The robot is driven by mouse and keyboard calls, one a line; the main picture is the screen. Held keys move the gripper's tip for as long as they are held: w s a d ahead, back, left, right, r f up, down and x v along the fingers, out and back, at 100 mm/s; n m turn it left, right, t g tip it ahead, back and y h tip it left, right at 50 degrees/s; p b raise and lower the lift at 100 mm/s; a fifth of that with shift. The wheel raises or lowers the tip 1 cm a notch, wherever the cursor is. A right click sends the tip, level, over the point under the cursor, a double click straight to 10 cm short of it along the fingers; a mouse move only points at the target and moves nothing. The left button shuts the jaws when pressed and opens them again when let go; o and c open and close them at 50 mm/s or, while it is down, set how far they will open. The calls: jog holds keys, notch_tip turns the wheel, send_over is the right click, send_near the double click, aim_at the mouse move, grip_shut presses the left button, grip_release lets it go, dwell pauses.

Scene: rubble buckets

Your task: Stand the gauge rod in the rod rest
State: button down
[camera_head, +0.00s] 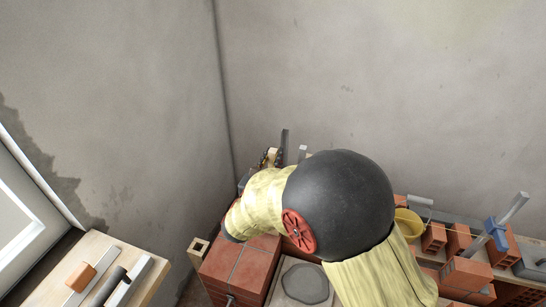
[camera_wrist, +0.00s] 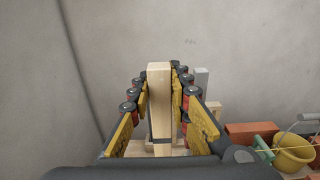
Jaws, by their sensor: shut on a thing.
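A pale wooden rod, which looks like the gauge rod (camera_wrist: 158,95), stands upright between my gripper's fingers in the wrist view. My gripper (camera_wrist: 160,84) is shut on it, with a yellow-and-black finger on each side. A pale wooden piece (camera_wrist: 137,149) with a dark band shows low behind the rod; it may be the rod rest, but the rod's foot is hidden and I cannot tell if they touch. In the head view my gripper (camera_head: 271,158) is mostly hidden behind my arm, near the wall corner.
Red bricks (camera_head: 240,266) are stacked below my arm. A yellow bucket (camera_head: 408,224) and loose bricks (camera_head: 459,238) stand to the right. A hollow wooden piece (camera_head: 198,248) sits at the stack's left. A wooden board (camera_head: 93,246) with tools lies at lower left.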

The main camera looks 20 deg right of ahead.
jog(key=shift+r+p, duration=2.35)
jog(key=shift+r, duration=1.3)
jog(key=shift+a, duration=0.15)
jog(key=a+f+p, duration=0.1)
jog(key=a, duration=3)
jog(key=shift+s+p, duration=0.3)
jog(key=shift+s, duration=0.1)
jog(key=shift+f, duration=0.1)
jog(key=shift+f+b, duration=0.95)
jog(key=shift+f, duration=2.15)
